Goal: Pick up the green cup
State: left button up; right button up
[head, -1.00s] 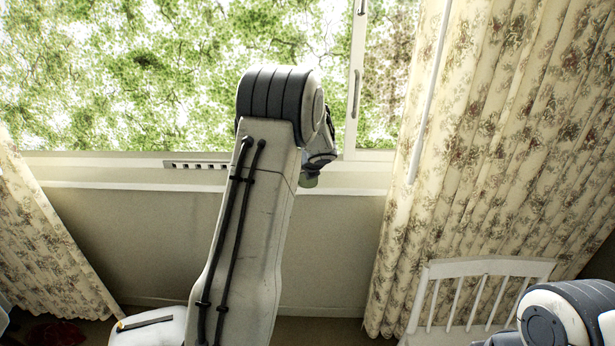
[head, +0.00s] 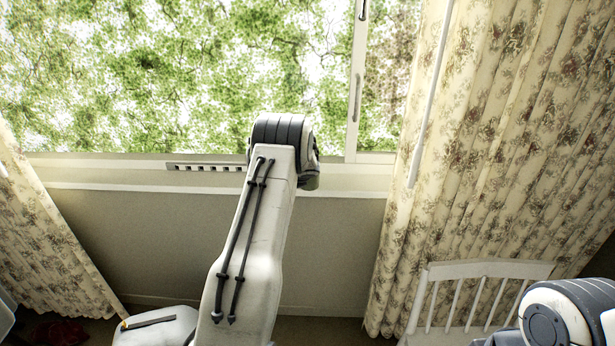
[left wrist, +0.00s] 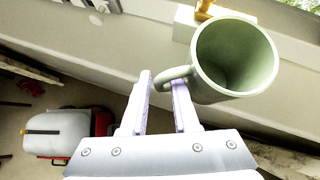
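The green cup (left wrist: 236,58) is at the upper right of the left wrist view, its open rim facing the camera and its inside empty. Its handle (left wrist: 173,78) points left toward my left gripper (left wrist: 164,80). The two fingers are apart, with the outer part of the handle between their tips. I see no clear grip on the handle. In the head view my left arm hides its own gripper, and the cup cannot be made out. My right gripper is not in view.
A window sill (head: 120,168) runs below the window, with floral curtains (head: 500,130) at both sides. A white chair (head: 480,272) stands at lower right. A small white block with a yellow item (left wrist: 190,22) is close behind the cup. A red object (head: 62,332) lies at lower left.

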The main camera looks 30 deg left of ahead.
pick_arm(q)
grip_shut()
dwell(1.4)
